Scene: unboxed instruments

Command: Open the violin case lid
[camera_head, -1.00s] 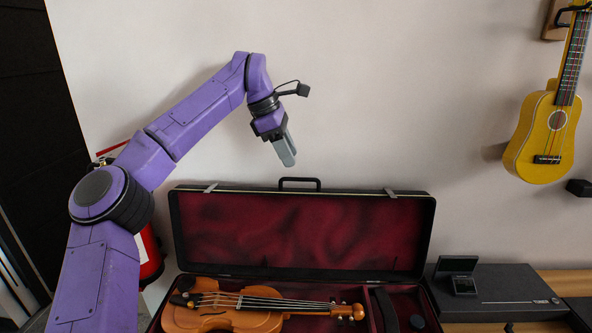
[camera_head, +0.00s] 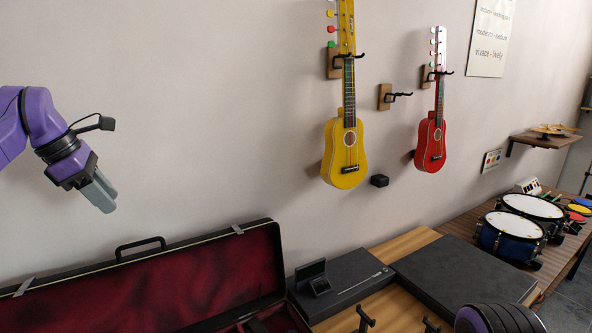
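The violin case lid (camera_head: 190,252) stands open and upright, its dark red lining facing me, at the lower left of the head view. Its black handle (camera_head: 140,246) is on the top edge, with a metal latch on either side. Only a small part of the case's lower half shows, and the violin is out of view. My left gripper (camera_head: 107,200) hangs in the air above and to the left of the handle, apart from the lid. Its fingers are seen side-on, so I cannot tell whether they are open. My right gripper is not in view.
A black box (camera_head: 345,280) with a small open case lies right of the violin case on the wooden table. A large dark case (camera_head: 465,268) lies beyond it. Yellow (camera_head: 345,150) and red (camera_head: 431,146) ukuleles hang on the wall. Blue drums (camera_head: 510,240) stand far right.

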